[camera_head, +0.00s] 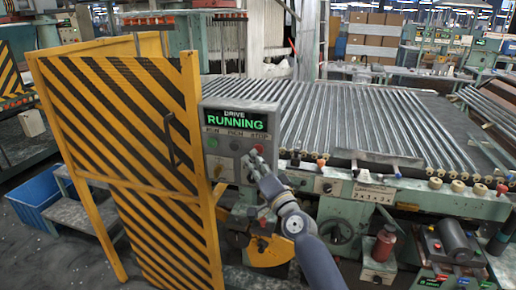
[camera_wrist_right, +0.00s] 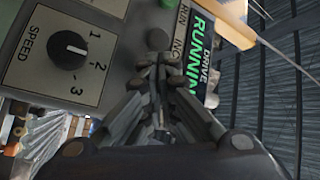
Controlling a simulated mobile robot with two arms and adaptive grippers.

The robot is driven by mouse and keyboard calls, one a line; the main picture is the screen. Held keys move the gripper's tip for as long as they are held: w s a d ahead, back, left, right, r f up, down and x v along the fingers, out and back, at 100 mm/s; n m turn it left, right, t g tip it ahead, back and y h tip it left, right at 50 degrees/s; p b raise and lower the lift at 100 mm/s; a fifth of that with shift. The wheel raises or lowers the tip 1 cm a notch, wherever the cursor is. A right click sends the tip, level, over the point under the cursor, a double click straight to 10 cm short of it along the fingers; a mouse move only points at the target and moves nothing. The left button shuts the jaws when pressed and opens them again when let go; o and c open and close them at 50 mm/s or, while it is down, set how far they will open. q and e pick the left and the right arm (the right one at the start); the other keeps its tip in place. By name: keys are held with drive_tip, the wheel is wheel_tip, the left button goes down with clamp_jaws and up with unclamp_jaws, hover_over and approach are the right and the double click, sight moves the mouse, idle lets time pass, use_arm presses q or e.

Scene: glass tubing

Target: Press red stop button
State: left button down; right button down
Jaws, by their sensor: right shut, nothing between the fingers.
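A grey control panel (camera_head: 226,168) stands beside the striped gate, with a lit display (camera_head: 236,121) reading DRIVE RUNNING. Below it are a green button (camera_head: 212,143), a dark button (camera_head: 235,144) and the red stop button (camera_head: 259,148), under the STOP label. My right gripper (camera_head: 252,162) is shut and empty, with its fingertips at the panel close to the red button. In the right wrist view the fingers (camera_wrist_right: 158,68) point at the panel just below the dark button (camera_wrist_right: 157,39) and hide the red button. I cannot tell whether they touch it. My left gripper is not in view.
A speed knob (camera_wrist_right: 68,49) is on the same panel. The yellow-and-black gate (camera_head: 125,130) stands left of the panel. A bed of metal rollers (camera_head: 350,115) lies behind and to the right. A red bottle (camera_head: 384,243) stands low at the right.

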drive_tip(key=s+p, duration=0.1)
drive_tip(key=s+a+p, duration=0.1)
drive_tip(key=s, duration=0.1)
drive_tip(key=s+p, duration=0.1)
drive_tip(key=shift+s+a, duration=0.3)
drive_tip(key=shift+s, duration=0.1)
idle(0.7)
